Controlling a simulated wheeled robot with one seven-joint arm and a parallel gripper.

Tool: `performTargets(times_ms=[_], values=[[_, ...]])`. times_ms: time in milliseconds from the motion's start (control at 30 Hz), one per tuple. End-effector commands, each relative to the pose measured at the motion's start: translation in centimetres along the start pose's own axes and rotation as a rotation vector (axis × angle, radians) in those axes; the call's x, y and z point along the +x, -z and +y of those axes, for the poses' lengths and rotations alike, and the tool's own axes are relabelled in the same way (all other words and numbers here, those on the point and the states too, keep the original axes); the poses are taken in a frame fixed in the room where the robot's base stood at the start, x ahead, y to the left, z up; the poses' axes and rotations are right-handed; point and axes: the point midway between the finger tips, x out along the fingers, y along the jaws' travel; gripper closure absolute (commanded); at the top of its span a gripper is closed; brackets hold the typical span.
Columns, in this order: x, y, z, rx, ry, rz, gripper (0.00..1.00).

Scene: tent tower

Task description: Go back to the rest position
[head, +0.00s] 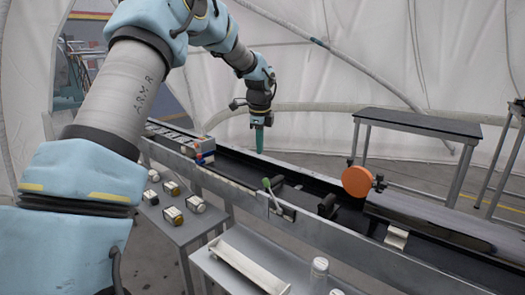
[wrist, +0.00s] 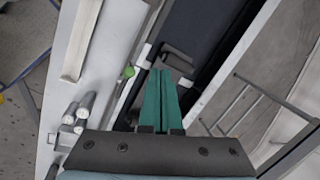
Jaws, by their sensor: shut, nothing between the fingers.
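My gripper (head: 259,138) hangs from the arm, pointing down above the dark conveyor trough (head: 225,158). Its two green fingers are together with nothing between them. In the wrist view the shut gripper (wrist: 160,75) shows over the trough and its metal side rail. A lever with a green knob (head: 267,184) stands on the near rail, right of the gripper and apart from it. The green knob also shows in the wrist view (wrist: 128,72).
An orange disc (head: 357,181) stands on the conveyor to the right. Several small boxed parts (head: 172,214) sit on a low side table. A front bench holds a white tray (head: 240,263) and white cylinders (head: 319,270). A grey-topped table (head: 418,122) stands behind. White tent walls enclose the area.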

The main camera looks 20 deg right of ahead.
Motion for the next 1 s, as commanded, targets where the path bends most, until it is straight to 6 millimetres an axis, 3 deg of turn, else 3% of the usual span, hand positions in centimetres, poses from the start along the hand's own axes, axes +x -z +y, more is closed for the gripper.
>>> performTargets(times_ms=[333,467,567,800,1000], values=[[-0.1,-0.2,0.3,-0.016,0.0,-0.001,1.0],[-0.5,-2.5,2.8,-0.162,-0.012,-0.01,1.0],[-1.0,-5.8,7.1,-0.403,-0.028,-0.022,1.0],[-2.4,-12.7,21.8,-1.173,-0.055,-0.059,1.0],[-3.2,-14.3,33.5,-1.76,-0.058,-0.087,1.0]])
